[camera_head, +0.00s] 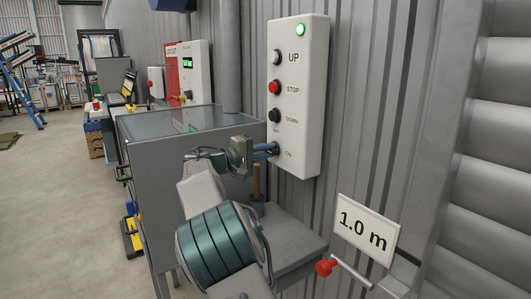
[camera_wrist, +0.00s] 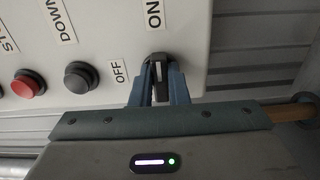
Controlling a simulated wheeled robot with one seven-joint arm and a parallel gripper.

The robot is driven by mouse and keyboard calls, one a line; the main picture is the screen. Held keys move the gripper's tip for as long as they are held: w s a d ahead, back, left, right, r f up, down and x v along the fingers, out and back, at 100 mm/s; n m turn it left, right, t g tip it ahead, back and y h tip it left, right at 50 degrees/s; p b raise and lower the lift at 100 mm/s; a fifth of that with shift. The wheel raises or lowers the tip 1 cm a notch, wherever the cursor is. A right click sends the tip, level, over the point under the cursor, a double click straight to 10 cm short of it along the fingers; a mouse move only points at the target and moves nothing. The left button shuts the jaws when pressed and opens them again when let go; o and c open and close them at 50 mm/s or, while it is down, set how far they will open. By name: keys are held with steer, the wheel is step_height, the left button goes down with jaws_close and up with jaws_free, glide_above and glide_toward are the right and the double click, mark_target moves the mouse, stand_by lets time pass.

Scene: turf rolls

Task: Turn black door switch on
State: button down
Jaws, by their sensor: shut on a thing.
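The black door switch (camera_wrist: 158,67) is a small knob low on the white control panel (camera_head: 297,60). In the wrist view its long side runs up and down the picture, in line with the ON label (camera_wrist: 153,14); the OFF label (camera_wrist: 118,72) is to its left. My gripper (camera_wrist: 159,85) is shut on the switch, with one blue-grey finger on each side of it. In the head view my gripper (camera_head: 268,150) reaches the panel beside ON, and its fingers hide most of the switch.
Above the switch are the DOWN button (camera_head: 275,115), the red STOP button (camera_head: 275,87), the UP button (camera_head: 278,57) and a lit green lamp (camera_head: 300,30). A grey cabinet (camera_head: 150,165) stands left of my arm. A 1.0 m sign (camera_head: 365,230) is at lower right.

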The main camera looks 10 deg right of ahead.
steer(key=c, duration=1.4)
jaws_free()
steer(key=v, duration=1.4)
steer(key=shift+p, duration=0.4)
steer(key=shift+d, duration=0.1)
steer(key=s+d+f+m+g+y+p, duration=0.1)
steer(key=s+d+g+y+p, duration=0.2)
steer(key=s+d, duration=0.4)
steer(key=s+d+f+g+y+p, duration=0.2)
steer(key=s+d+y+p, duration=0.25)
steer(key=d, duration=0.45)
steer(key=s+a+m+y+p, duration=0.1)
steer(key=s+a+y+p, duration=0.1)
steer(key=s, duration=1)
steer(key=s+a+f+m+t+y+p, duration=0.1)
steer(key=s+y+p, duration=0.4)
steer(key=s, duration=0.8)
steer(key=shift+a+m+y, duration=0.35)
steer(key=shift+m+y, duration=0.45)
steer(key=shift+y, duration=0.25)
